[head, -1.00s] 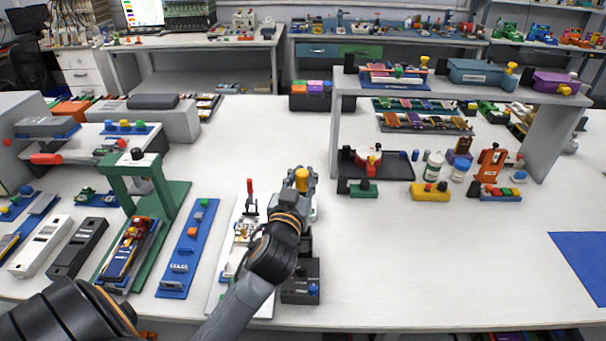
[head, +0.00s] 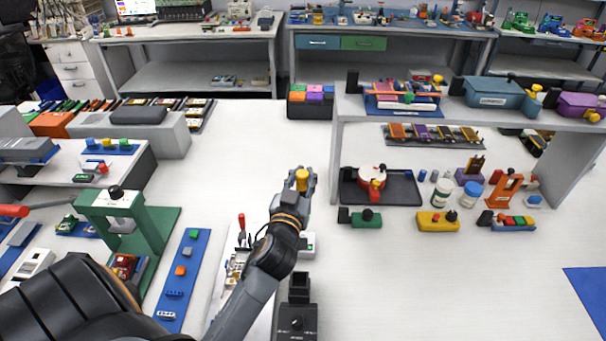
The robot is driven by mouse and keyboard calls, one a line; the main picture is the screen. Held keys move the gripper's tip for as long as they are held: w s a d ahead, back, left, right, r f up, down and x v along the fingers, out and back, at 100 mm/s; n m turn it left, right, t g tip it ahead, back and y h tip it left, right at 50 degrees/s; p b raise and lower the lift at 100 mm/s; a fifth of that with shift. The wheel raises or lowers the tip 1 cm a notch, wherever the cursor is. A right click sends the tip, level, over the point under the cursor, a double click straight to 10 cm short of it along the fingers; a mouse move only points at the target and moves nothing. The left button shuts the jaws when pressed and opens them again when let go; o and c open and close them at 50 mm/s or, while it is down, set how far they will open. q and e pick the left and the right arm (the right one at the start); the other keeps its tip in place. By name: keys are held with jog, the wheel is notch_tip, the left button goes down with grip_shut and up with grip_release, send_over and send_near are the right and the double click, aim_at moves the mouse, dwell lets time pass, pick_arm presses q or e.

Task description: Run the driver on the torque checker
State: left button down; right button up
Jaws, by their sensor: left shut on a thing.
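My left gripper (head: 301,186) is shut on a yellow-topped tool (head: 302,178), which looks like the driver. It is held upright at mid-table; its lower part is hidden by the gripper. Just nearer than the gripper, a small white unit with a green patch (head: 308,243) shows partly behind my left wrist. Nearer still, to the right of my forearm, is a black box with a knob and raised block (head: 297,322), cut by the bottom edge. I cannot tell which of these is the torque checker. My right gripper is not in view.
A green press (head: 160,225) and a blue strip with small parts (head: 187,262) lie left of my arm. A black tray (head: 404,190) and a yellow block (head: 437,221) lie at the right, by the grey shelf (head: 338,145).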

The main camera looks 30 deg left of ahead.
aim_at(303, 193)
pick_arm(q)
jog(key=shift+w+f, duration=0.1)
jog(key=shift+f, duration=0.1)
notch_tip(303, 193, down, 4)
jog(key=b, duration=0.3)
jog(key=shift+a+b, duration=0.1)
jog(key=shift+b, duration=0.3)
jog(key=shift+f+b, duration=0.3)
jog(key=shift+f, duration=0.05)
jog(key=shift+f+b, duration=0.35)
jog(key=shift+f, duration=0.25)
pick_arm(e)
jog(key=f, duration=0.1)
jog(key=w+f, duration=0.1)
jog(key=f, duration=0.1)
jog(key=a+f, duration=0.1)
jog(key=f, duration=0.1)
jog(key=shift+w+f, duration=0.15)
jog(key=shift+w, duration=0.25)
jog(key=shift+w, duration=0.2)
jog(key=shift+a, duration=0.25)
pick_arm(q)
jog(key=shift+w, duration=0.1)
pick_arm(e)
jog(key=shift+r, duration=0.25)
